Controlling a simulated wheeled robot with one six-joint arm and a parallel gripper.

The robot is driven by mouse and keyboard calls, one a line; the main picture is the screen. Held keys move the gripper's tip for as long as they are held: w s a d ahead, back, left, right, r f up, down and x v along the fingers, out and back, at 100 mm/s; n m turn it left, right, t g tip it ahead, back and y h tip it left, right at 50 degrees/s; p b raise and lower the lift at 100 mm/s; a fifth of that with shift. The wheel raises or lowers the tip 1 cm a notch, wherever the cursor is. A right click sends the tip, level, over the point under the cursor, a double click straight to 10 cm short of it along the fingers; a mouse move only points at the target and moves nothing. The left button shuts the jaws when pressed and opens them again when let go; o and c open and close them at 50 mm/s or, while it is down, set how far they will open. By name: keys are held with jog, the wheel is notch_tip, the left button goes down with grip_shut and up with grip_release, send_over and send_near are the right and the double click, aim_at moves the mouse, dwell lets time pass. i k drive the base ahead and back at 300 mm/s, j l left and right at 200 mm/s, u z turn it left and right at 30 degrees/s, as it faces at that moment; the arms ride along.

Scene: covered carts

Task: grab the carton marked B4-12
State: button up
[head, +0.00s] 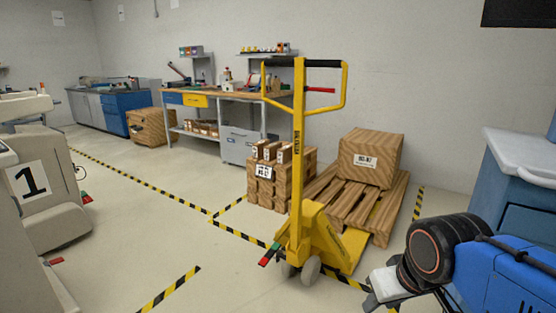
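I cannot make out a carton clearly marked B4-12. A large brown carton (369,158) with a small white label sits on a wooden pallet (393,212); its label is too small to read surely. Smaller brown cartons (282,190) are stacked left of the pallet, partly behind a yellow pallet truck (325,240); a white label on them is also not surely readable. My arm shows at the lower right, in front of and apart from the pallet. A pale part at its end (385,285) is near the bottom edge; I cannot make out the fingers or anything held.
A workbench (225,97) with drawers stands at the back wall, with another brown carton (151,125) to its left. A white machine marked 1 (30,180) is at the left. A blue cabinet (520,180) is at the right. Open floor with striped tape lies left of centre.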

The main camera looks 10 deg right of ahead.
aim_at(270, 151)
jog(key=i+j+u, duration=0.15)
jog(key=i+u, duration=0.25)
jog(key=i, duration=0.3)
jog(key=i+u, duration=0.35)
jog(key=i, duration=0.35)
jog(key=i+l+u, duration=0.4)
jog(key=i, duration=0.3)
jog(key=i+z, duration=0.1)
jog(key=i, duration=0.5)
jog(key=i+j+z, duration=0.1)
jog(key=i, duration=0.45)
jog(key=i+j+z, duration=0.1)
jog(key=i+j, duration=0.15)
jog(key=i, duration=0.3)
jog(key=i+l+z, duration=0.15)
jog(key=i+z, duration=0.8)
jog(key=i+j+z, duration=0.1)
jog(key=i+z, duration=0.35)
jog(key=i, duration=0.4)
